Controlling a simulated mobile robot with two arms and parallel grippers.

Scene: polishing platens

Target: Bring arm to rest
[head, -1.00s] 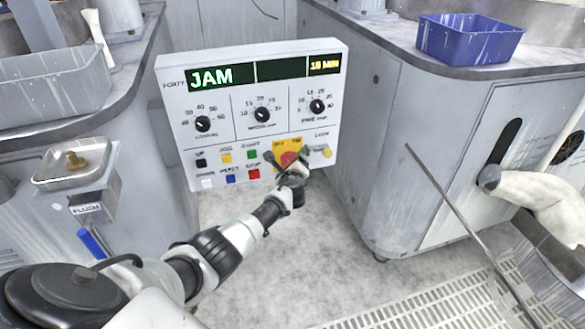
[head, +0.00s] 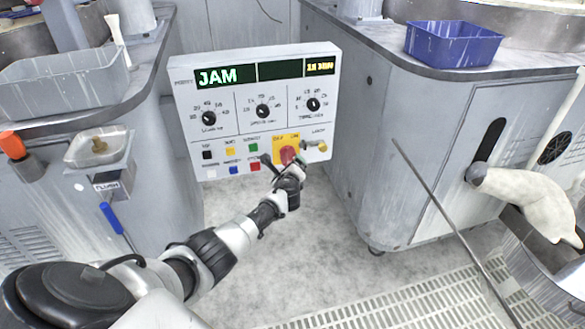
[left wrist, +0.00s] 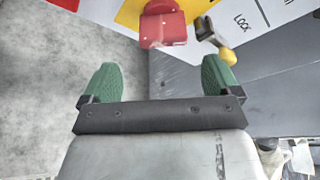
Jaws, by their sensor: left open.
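My left arm reaches from the lower left up to a grey control panel (head: 222,137). My left gripper (head: 284,166) is open just below and in front of the panel's red button (head: 288,154) on its yellow plate. In the left wrist view its green fingertips (left wrist: 160,80) stand apart with nothing between them. The red button (left wrist: 163,24) lies just beyond them, with a gap. A lever with a yellow knob (left wrist: 227,56), by the word LOCK, is right of the button. My right gripper is not in view.
The panel's display (head: 225,76) reads JAM. Grey machine cabinets stand left (head: 50,175) and right (head: 400,130). A blue bin (head: 452,45) sits on the right one. A thin rod (head: 440,208) leans at the right. Floor (head: 290,240) below the panel is clear.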

